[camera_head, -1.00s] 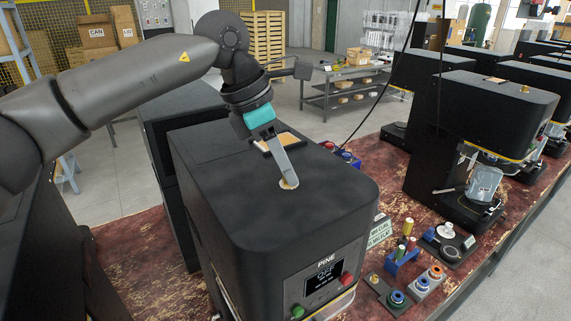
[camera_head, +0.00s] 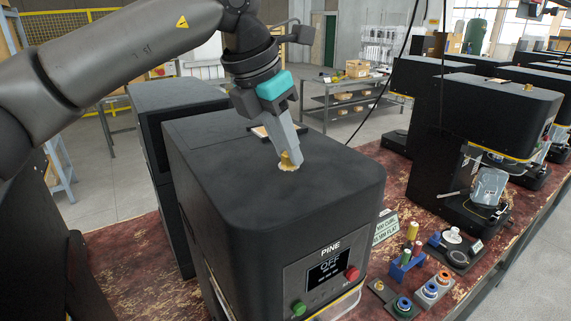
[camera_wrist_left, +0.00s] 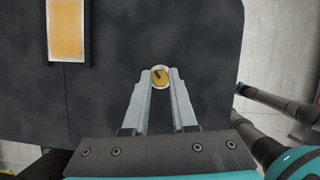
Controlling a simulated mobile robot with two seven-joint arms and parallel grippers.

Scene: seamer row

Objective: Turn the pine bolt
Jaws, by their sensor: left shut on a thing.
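The pine machine (camera_head: 275,190) is a black box labelled PINE, with a small screen reading OFF on its front. The brass pine bolt (camera_head: 287,165) stands on its top, in a pale round seat. My left gripper (camera_head: 291,158) comes down from above and is shut on the bolt. In the left wrist view the bolt's round brass head (camera_wrist_left: 160,76), with a dark mark on it, sits between the two grey fingertips (camera_wrist_left: 161,82). The fingers hide part of the bolt in the head view. My right gripper is not in view.
A green button (camera_head: 299,310) and a red button (camera_head: 352,273) are on the machine's front. A framed tan plate (camera_wrist_left: 67,30) lies on its top. Colored spools and a blue holder (camera_head: 405,266) stand on the worn red bench. More black machines (camera_head: 480,110) stand to the right.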

